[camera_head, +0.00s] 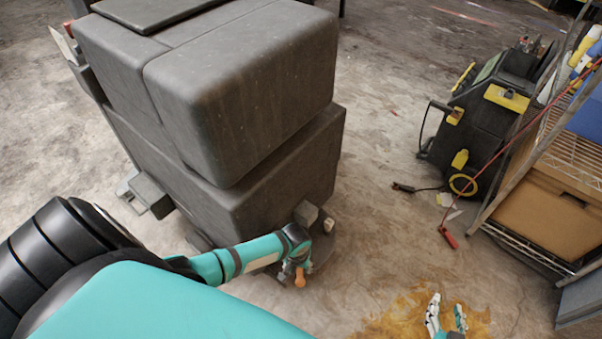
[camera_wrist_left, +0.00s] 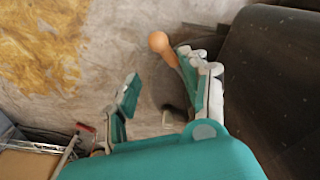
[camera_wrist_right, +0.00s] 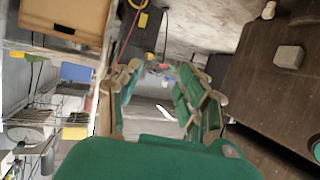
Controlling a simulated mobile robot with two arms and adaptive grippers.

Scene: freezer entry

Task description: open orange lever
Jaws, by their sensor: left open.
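The orange lever (camera_head: 300,278) shows as a small round-ended handle low beside the dark grey machine (camera_head: 250,85). My left gripper (camera_head: 299,260) is right at it in the head view. In the left wrist view the orange lever (camera_wrist_left: 160,44) has its rounded end up and its stem running down toward the right-hand finger, which partly hides its base. My left gripper (camera_wrist_left: 165,92) is open, and I cannot tell if a finger touches the lever. My right gripper (camera_head: 446,314) is open and empty, apart from the machine; it also shows in the right wrist view (camera_wrist_right: 158,78).
A black machine with yellow parts (camera_head: 480,115) stands at the right, with a cable on the floor. A wire shelf rack (camera_head: 525,250) with a cardboard box (camera_head: 550,212) is at the far right. A yellow-brown stain (camera_head: 395,318) marks the floor. Floor between machine and rack is mostly clear.

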